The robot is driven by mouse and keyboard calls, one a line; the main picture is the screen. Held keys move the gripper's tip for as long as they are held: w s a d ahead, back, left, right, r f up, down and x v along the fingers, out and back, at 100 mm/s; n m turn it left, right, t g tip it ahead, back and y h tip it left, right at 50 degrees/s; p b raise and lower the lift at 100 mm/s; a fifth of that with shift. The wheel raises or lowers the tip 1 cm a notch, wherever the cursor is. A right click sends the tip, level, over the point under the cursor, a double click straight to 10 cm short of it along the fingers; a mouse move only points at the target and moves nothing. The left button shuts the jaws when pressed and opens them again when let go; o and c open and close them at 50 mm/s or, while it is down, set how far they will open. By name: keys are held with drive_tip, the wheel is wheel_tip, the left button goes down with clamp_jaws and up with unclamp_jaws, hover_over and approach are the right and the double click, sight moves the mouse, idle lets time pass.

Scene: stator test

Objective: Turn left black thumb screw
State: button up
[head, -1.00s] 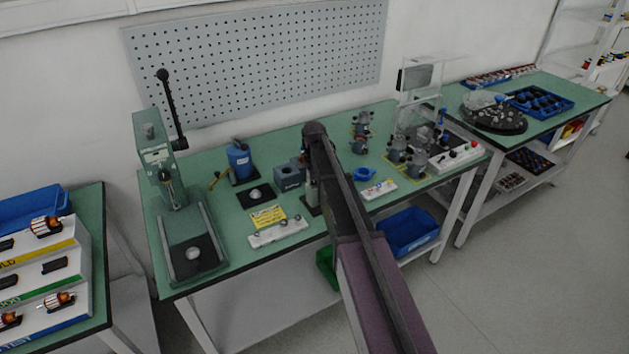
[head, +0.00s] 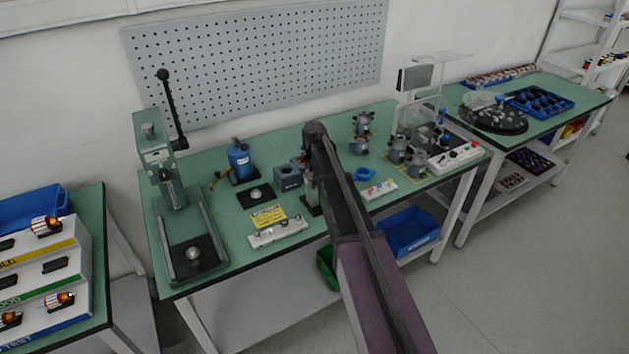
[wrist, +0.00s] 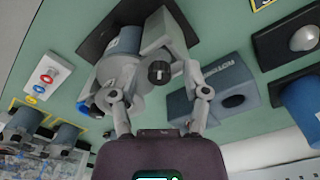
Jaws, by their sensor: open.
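A black thumb screw (wrist: 159,72) with a light mark on its face shows in the wrist view. It sits on a grey metal fixture (wrist: 165,35) that carries a blue-grey cylindrical part (wrist: 125,42) on a dark base plate. My gripper (wrist: 152,82) is open, with one finger on each side of the thumb screw and gaps between them. I cannot tell whether the left finger touches the grey round body of the fixture. In the head view my arm hides most of the fixture (head: 312,190) and the gripper. Only one black thumb screw is clearly visible.
A grey-blue block with a round hole (wrist: 232,98) lies right of the gripper in the wrist view. A button panel (wrist: 46,78) is at left. In the head view a lever press (head: 165,160) stands at left, and several motor parts stand right of my arm.

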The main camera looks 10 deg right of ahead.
drive_tip(key=m, duration=1.3)
wheel_tip(320, 180, up, 14)
drive_tip(key=p, duration=1.4)
drive_tip(key=s+f+n+b, duration=0.8)
drive_tip(key=s+f+b, duration=0.3)
drive_tip(key=s, duration=0.3)
drive_tip(key=s+f+n+b, duration=0.8)
drive_tip(key=s+f+b, duration=0.3)
drive_tip(key=s, duration=0.4)
drive_tip(key=shift+a+f, duration=0.15)
drive_tip(key=shift+f, duration=0.1)
drive_tip(key=shift+s, duration=0.1)
idle(0.4)
idle(0.5)
